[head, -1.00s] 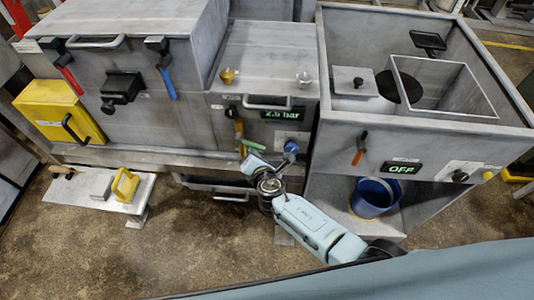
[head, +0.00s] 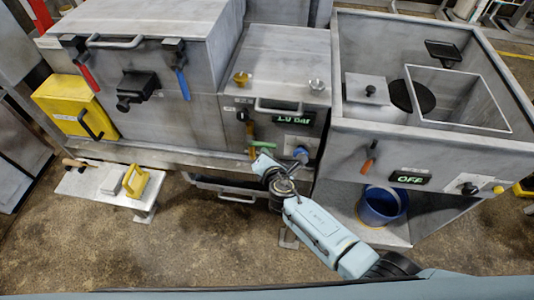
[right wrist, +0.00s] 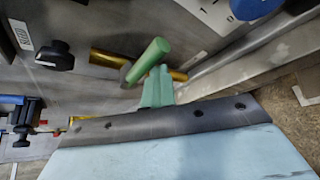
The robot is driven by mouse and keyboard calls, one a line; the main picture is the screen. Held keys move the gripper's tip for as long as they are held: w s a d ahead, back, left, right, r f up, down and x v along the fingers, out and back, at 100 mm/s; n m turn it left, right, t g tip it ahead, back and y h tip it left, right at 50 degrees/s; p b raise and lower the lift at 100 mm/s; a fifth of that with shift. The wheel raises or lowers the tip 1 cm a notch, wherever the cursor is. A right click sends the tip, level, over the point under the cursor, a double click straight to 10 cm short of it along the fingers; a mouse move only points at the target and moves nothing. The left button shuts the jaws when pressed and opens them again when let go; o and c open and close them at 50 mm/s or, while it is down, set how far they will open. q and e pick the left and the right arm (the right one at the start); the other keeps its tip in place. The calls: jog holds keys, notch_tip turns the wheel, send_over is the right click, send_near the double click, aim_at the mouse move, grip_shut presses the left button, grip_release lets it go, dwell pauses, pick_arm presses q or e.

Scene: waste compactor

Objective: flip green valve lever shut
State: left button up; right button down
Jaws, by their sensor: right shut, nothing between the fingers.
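The green valve lever (head: 263,144) is on the front of the middle cabinet, under the pressure display. It sticks out to the right, across the brass pipe it is mounted on. In the right wrist view the green lever (right wrist: 150,61) crosses the brass pipe (right wrist: 108,59). My right gripper (head: 264,162) is just below the lever. In the right wrist view its teal fingers (right wrist: 158,80) are shut and empty, right beside the lever; whether they touch it I cannot tell. My left gripper is not in view.
The pressure display (head: 293,119) reads about 1.9 bar. A blue knob (head: 300,154) sits to the right of the lever. An orange lever (head: 369,157) is on the right cabinet, above a blue bucket (head: 380,206). A black knob (right wrist: 57,56) is near the pipe.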

jog(key=shift+w+a+r, duration=0.1)
jog(key=shift+w+r, duration=0.15)
jog(key=shift+r, duration=0.05)
notch_tip(320, 180, down, 4)
jog(key=b, duration=0.4)
jog(key=s+a+r+p, duration=0.1)
jog(key=s+r+p, duration=0.2)
jog(key=s, duration=0.6)
jog(key=shift+s+a+r, duration=0.3)
jog(key=shift+s+r, duration=0.1)
jog(key=shift+r, duration=0.4)
